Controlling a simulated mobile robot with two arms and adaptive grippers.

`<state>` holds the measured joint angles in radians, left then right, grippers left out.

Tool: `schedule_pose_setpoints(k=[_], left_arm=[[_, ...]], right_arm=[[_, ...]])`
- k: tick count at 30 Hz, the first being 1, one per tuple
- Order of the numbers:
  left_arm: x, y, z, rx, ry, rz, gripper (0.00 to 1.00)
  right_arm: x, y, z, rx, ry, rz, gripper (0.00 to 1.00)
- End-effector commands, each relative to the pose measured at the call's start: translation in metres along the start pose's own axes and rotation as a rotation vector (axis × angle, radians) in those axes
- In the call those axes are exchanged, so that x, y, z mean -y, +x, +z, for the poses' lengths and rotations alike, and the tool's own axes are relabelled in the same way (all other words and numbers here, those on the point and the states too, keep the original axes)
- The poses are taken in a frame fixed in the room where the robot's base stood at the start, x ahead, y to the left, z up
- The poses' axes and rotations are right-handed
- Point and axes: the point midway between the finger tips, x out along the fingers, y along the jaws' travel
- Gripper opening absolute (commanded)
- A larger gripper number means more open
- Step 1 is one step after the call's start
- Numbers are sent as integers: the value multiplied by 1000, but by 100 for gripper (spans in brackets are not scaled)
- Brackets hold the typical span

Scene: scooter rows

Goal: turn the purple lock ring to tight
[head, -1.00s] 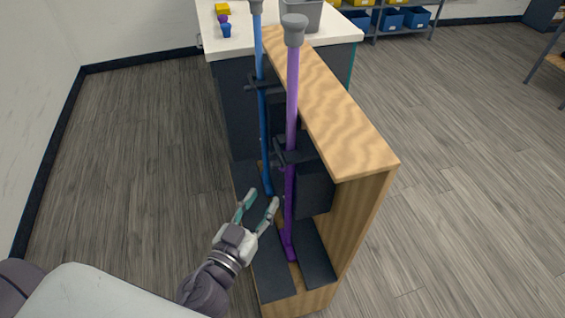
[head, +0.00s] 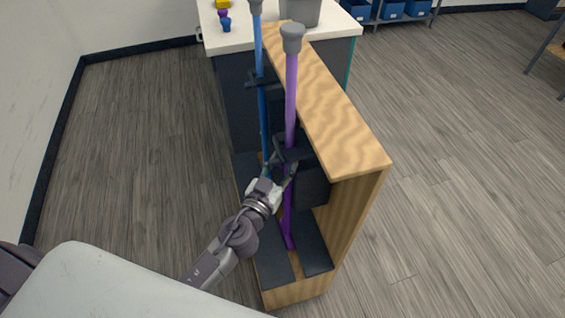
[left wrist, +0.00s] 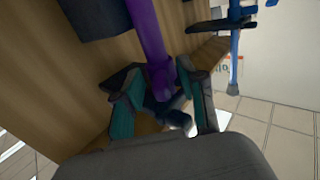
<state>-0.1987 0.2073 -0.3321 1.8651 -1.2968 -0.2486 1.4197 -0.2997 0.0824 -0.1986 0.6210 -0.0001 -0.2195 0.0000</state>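The purple pole (head: 291,95) stands upright in a wooden rack, lighter above and darker below, with a grey cap on top. My left gripper (head: 281,168) is at the pole's middle, just below a black holder. In the left wrist view its two teal-lined fingers (left wrist: 160,82) stand apart on both sides of the purple pole (left wrist: 146,25). A wider purple part, seemingly the lock ring (left wrist: 162,80), lies between the fingertips with some gap showing. I cannot tell whether a finger touches it. In the head view the gripper and holder hide the ring. My right gripper is not in view.
A blue pole (head: 258,50) stands close behind and left of the purple one. The wooden rack (head: 335,110) rises beside the poles on the right. A white-topped table (head: 335,28) stands behind. The floor left of the rack is clear.

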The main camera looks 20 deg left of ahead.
Motion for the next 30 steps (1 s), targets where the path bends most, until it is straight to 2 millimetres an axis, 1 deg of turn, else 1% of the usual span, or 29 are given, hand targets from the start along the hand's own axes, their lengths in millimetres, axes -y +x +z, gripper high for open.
schedule_pose_setpoints(k=[1, 5, 6, 7, 14, 20, 26, 30], left_arm=[[0, 0, 0, 0, 0, 0, 30], [0, 0, 0, 0, 0, 0, 8], [0, 0, 0, 0, 0, 0, 2], [0, 0, 0, 0, 0, 0, 0], [0, 0, 0, -1, 0, 2, 0], [3, 0, -1, -2, 3, 40, 0], [8, 1, -2, -3, 4, 151, 0], [13, 2, -3, -2, 8, 266, 0]], right_arm=[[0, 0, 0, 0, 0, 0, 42], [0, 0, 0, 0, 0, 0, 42], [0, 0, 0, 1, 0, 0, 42], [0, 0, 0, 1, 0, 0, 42], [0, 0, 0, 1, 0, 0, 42], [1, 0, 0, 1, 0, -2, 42], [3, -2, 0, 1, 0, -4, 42], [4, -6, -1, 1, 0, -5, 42]])
